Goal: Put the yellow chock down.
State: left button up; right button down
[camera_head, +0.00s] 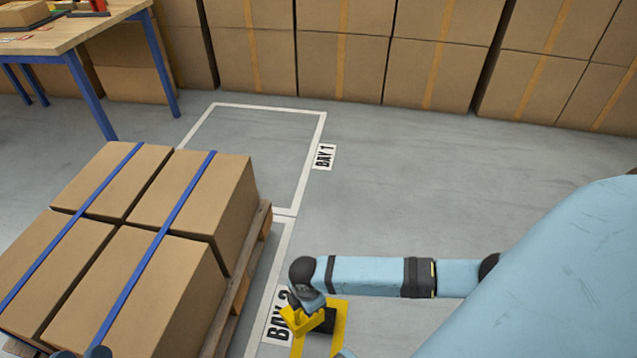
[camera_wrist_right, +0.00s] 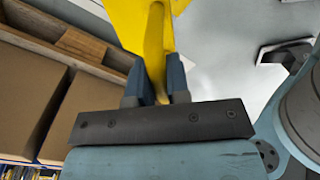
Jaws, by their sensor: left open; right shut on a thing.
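The yellow chock (camera_head: 298,321) is at the end of my right arm in the head view, beside the pallet's right side near the BAY 2 label (camera_head: 277,325). My right gripper (camera_wrist_right: 155,88) is shut on it; in the right wrist view the yellow chock (camera_wrist_right: 153,50) rises between the two fingers. I cannot tell whether the chock touches the floor. A yellow patch (camera_head: 339,322) and a dark block show around it, partly hidden by my arm. My left gripper (camera_head: 80,353) is open and empty, with only its tips showing at the bottom left, over the boxes.
A wooden pallet (camera_head: 236,300) bears several cardboard boxes (camera_head: 120,270) with blue straps. BAY 1 (camera_head: 260,150), outlined in white, is empty. A table with blue legs (camera_head: 85,90) stands at the upper left. Stacked boxes (camera_head: 345,50) line the back. Floor to the right is clear.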

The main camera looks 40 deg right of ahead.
jog(key=s+f+n, duration=0.4)
jog(key=s+f, duration=0.2)
jog(key=s, duration=0.1)
notch_tip(320, 180, down, 20)
jog(key=b, duration=1)
jog(key=shift+r, duration=0.15)
jog(key=c, duration=1.1)
grip_release()
jog(key=shift+d, duration=0.1)
pick_arm(q)
notch_tip(320, 180, down, 8)
jog(key=w+m+g, duration=0.1)
jog(key=w+m, duration=0.1)
jog(key=m, duration=0.2)
jog(key=shift+w+a+g+h, duration=0.2)
jog(key=shift+a+g+h, duration=0.1)
jog(key=shift+a+g, duration=0.1)
jog(key=shift+f, duration=0.1)
